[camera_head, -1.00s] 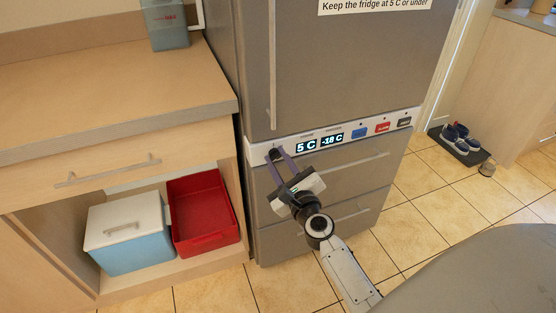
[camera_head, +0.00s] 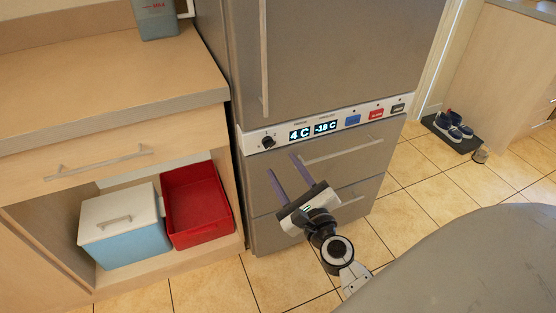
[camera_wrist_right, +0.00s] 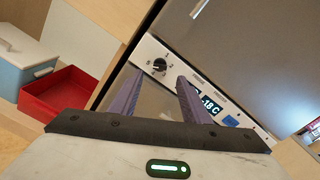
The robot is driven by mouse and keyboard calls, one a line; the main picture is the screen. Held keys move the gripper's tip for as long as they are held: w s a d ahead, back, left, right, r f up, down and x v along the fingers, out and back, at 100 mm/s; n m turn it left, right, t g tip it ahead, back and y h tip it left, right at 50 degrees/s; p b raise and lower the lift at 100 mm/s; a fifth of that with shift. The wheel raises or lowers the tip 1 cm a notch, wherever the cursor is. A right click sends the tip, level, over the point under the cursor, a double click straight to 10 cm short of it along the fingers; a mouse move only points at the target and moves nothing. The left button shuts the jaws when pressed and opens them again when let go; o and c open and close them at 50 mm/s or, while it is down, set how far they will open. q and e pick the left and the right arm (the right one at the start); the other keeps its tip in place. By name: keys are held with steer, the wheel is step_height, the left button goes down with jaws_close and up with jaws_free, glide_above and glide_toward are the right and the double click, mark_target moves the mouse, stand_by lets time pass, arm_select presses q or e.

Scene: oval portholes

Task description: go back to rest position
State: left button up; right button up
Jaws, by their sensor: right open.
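My right gripper (camera_head: 282,164) is open and empty in front of the fridge's upper freezer drawer, below the control panel (camera_head: 325,126). Its two purple fingers stand apart, and they also show in the right wrist view (camera_wrist_right: 156,92). The black dial (camera_head: 267,142) sits at the left end of the panel, apart from the fingers. It shows in the right wrist view too (camera_wrist_right: 159,66). The displays read 4 C and -18 C. My left gripper is not in view.
The grey fridge (camera_head: 330,60) stands beside a wooden counter (camera_head: 100,85). A blue cool box (camera_head: 125,245) with a white lid and a red bin (camera_head: 200,205) sit on the low shelf. Shoes (camera_head: 455,127) lie on a dark mat at the right. Tiled floor (camera_head: 420,180) is open between.

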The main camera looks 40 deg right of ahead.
steer(key=shift+s+a, duration=0.15)
steer(key=shift+s, duration=0.5)
steer(key=shift+a, duration=0.1)
steer(key=s+a+f+n+g+y+p, duration=0.1)
steer(key=s+a+f+n+y+p, duration=0.1)
steer(key=a+n+y, duration=0.55)
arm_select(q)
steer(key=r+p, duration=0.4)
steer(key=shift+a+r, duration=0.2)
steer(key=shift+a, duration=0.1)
arm_select(e)
steer(key=s+a+f+n+g, duration=0.4)
steer(key=s+n, duration=0.4)
steer(key=n, duration=0.5)
steer(key=s+a+f+n+g, duration=0.3)
steer(key=s+a+f+n, duration=0.2)
steer(key=n, duration=0.9)
step_height(320, 180, down, 3)
steer(key=s, duration=0.2)
steer(key=shift+s+a+g, duration=0.4)
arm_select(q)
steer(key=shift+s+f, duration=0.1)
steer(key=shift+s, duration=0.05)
arm_select(e)
steer(key=shift+n+h, duration=0.25)
steer(key=shift+w+r, duration=0.1)
steer(key=shift+c, duration=0.5)
